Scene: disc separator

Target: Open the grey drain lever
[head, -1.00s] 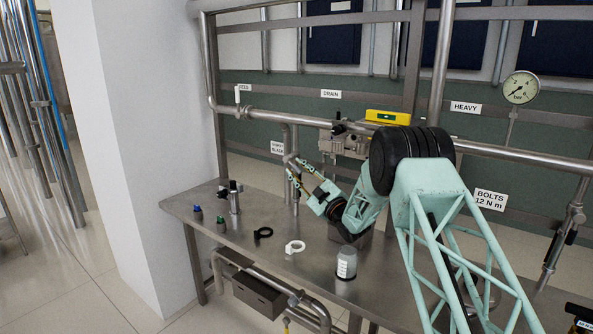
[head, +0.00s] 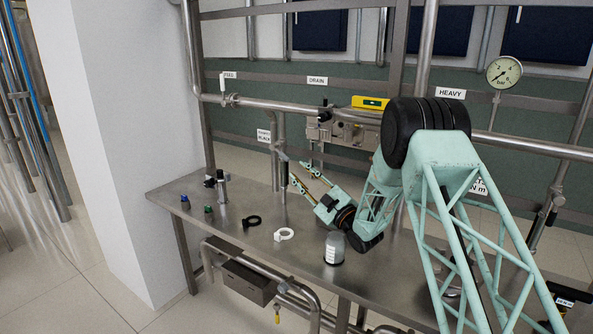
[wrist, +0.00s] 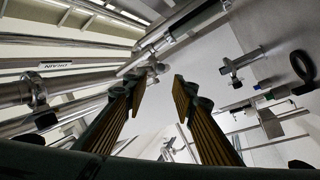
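The vertical drain pipe (head: 275,150) stands below and left of the DRAIN label (head: 317,80). A small grey lever (head: 284,172) shows at its valve, appearing to hang downward; it is too small to read its angle surely. My gripper (head: 301,172) is just right of the lever, fingers apart and pointing up-left, with nothing between them. In the wrist view my gripper (wrist: 160,88) is open. I cannot tell whether a fingertip touches the lever.
A black-and-grey valve block (head: 330,130) stands above my gripper.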

